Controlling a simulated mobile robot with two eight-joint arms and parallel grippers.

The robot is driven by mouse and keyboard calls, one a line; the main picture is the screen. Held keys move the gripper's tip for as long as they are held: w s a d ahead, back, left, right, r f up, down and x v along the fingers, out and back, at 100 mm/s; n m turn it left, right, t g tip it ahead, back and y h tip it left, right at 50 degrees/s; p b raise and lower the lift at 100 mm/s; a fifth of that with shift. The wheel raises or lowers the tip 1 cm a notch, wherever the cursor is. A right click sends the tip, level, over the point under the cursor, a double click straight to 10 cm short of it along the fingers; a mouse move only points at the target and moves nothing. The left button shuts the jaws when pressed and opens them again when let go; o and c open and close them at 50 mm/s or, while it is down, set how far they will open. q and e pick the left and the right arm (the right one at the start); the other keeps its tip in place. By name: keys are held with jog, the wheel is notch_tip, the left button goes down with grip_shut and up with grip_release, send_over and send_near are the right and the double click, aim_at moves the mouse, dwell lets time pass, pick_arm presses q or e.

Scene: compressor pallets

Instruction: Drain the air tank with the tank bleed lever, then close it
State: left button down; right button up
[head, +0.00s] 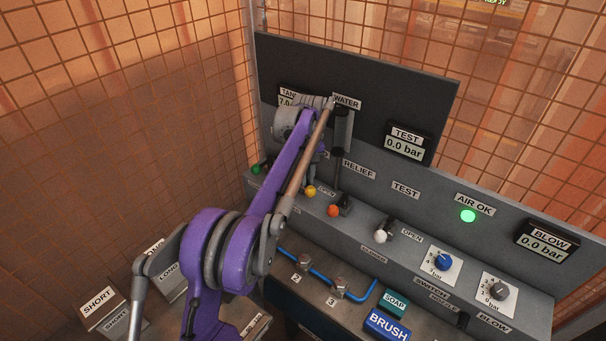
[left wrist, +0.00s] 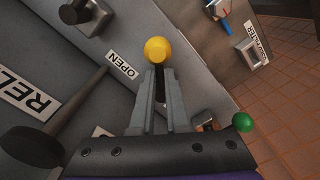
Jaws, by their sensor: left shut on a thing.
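The lever with the yellow ball knob (left wrist: 158,50) stands between the fingertips of my left gripper (left wrist: 157,74) in the left wrist view. The fingers are shut on it just below the ball, beside an OPEN label (left wrist: 123,64). In the head view the yellow knob (head: 310,191) shows beside my purple left arm, which hides most of the gripper and the lever's slot. The tank gauge (head: 286,101) on the dark back panel is partly covered by my arm, and its reading is not clear. My right gripper is not in view.
Beside it are an orange-red knob (head: 333,210), a white knob (head: 380,236) and a green knob (head: 255,169). A dark upright post (head: 338,155) stands close to my wrist. The TEST gauge (head: 404,147) and BLOW gauge (head: 546,241) read 0.0 bar. The AIR OK lamp (head: 468,216) is green.

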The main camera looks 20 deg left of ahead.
pick_arm(q)
jog(key=n, duration=0.3)
jog(key=shift+w+d+r+n+p, duration=0.1)
jog(key=shift+w+d+n+p, duration=0.2)
jog(key=shift+w+d+p, duration=0.1)
jog(key=shift+w+d+n, duration=0.1)
jog(key=shift+w+n, duration=0.15)
jog(key=shift+n, duration=0.65)
jog(key=shift+w+n, duration=0.2)
jog(key=shift+n, duration=0.7)
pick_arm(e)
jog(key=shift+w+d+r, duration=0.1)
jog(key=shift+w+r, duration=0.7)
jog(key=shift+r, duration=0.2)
pick_arm(q)
jog(key=c, duration=0.9)
grip_release()
notch_tip(320, 180, up, 11)
jog(key=shift+f+p, duration=0.15)
jog(key=shift+p, duration=0.75)
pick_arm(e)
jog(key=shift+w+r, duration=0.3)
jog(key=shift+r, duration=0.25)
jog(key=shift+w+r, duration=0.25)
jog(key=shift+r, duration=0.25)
